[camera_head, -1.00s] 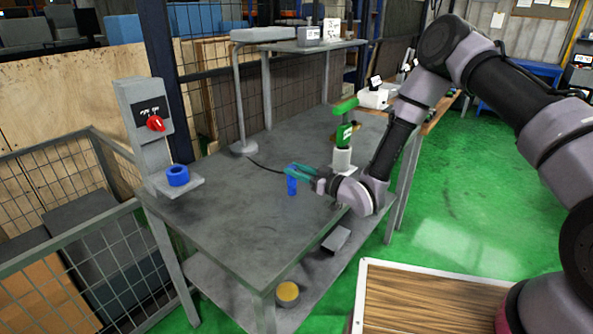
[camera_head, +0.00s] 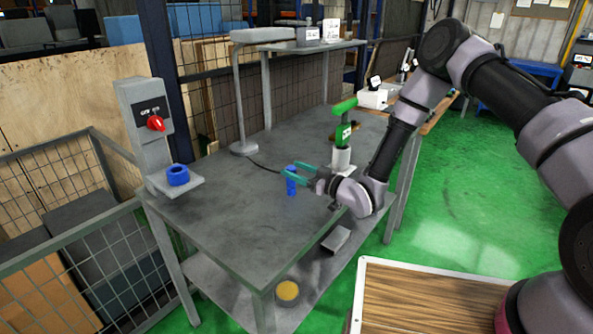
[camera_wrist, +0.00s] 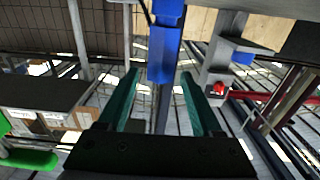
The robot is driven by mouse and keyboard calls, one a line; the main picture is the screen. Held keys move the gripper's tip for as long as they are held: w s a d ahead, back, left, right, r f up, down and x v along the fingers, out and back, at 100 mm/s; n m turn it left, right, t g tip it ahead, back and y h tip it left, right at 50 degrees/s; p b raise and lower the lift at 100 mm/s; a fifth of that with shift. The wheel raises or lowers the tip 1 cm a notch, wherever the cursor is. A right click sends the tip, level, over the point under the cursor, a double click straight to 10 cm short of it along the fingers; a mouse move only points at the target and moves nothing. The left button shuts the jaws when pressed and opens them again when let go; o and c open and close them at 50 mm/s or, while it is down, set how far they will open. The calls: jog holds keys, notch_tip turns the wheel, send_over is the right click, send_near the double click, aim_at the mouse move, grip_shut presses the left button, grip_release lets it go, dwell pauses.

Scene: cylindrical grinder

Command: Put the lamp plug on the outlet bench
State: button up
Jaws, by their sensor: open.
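The lamp plug (camera_head: 291,184) is a blue upright cylinder on the grey bench (camera_head: 215,222), near its middle, with a dark cable running toward the lamp (camera_head: 242,148). My gripper (camera_head: 291,168) has teal fingers, spread open, with the plug at their tips. In the wrist view the plug (camera_wrist: 164,55) shows ahead of and between the open fingertips (camera_wrist: 159,74), with visible gaps on both sides. I see no finger touching it. Its underside contact with the bench is hard to confirm.
A green-topped device (camera_head: 343,130) stands behind my gripper. A wire fence (camera_head: 75,245) is at left. The bench's front part is clear.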

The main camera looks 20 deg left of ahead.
jog(key=shift+d+f, duration=0.1)
jog(key=shift+f, duration=0.25)
jog(key=shift+d, duration=0.3)
jog(key=v, duration=0.7)
jog(key=r+v, duration=0.1)
jog(key=v, duration=0.3)
jog(key=shift+s, duration=0.2)
jog(key=w+d+r+m+t+h, duration=0.2)
jog(key=w+d+r+m+h, duration=0.2)
jog(key=w+d+r+h, duration=0.85)
jog(key=s+d+r+m+h, duration=0.25)
jog(key=d+r+m, duration=0.25)
jog(key=d+r, duration=0.9)
jog(key=s+d+r+m, duration=0.2)
jog(key=s+r+m, duration=0.1)
jog(key=s, duration=0.5)
jog(key=s+d+r+m+g, duration=0.1)
jog(key=s+d+r+m, duration=0.2)
jog(key=s, duration=0.5)
jog(key=s+d+r+m, duration=0.2)
jog(key=s+r, duration=0.3)
jog(key=s, duration=0.3)
jog(key=shift+s+d+m+g, duration=0.25)
jog(key=shift+d+m+g, duration=0.1)
jog(key=shift+m+g, duration=0.05)
